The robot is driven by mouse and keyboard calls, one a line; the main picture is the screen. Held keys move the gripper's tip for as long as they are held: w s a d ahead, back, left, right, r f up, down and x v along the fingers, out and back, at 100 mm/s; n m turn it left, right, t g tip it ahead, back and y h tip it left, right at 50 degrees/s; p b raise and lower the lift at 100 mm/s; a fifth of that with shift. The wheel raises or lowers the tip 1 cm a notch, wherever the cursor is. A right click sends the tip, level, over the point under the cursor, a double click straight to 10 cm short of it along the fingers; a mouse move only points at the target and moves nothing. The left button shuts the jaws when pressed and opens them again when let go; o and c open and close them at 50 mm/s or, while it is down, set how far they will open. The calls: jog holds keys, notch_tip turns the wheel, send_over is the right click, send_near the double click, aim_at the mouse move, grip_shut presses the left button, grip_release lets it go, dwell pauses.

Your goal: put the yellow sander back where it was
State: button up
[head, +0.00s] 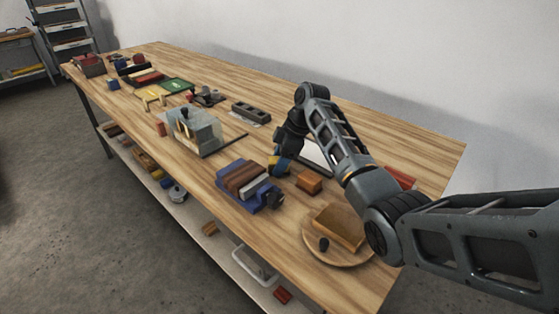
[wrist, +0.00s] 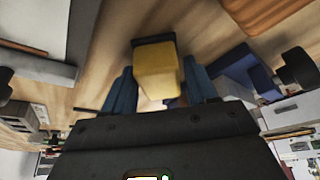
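The yellow sander (wrist: 157,72) sits between the blue fingers of my gripper (wrist: 160,92) in the wrist view, with a dark edge along its far end. The fingers lie against its two sides, so my gripper is shut on it. In the head view my gripper (head: 282,163) is low over the middle of the workbench (head: 275,222), and a bit of the yellow sander (head: 275,161) shows beside the blue fingers. The rest of it is hidden. Whether it touches the bench top is hard to tell.
A blue holder (head: 263,202) with brown blocks lies just in front, and an orange-brown block (head: 309,182) to the right. A round wooden board (head: 312,242) bears a tan block. A clear-sided box (head: 205,137) stands to the left.

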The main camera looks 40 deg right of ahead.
jog(key=o, duration=0.3)
jog(key=b+v, duration=0.1)
jog(key=v, duration=1.1)
jog(key=shift+r, duration=0.15)
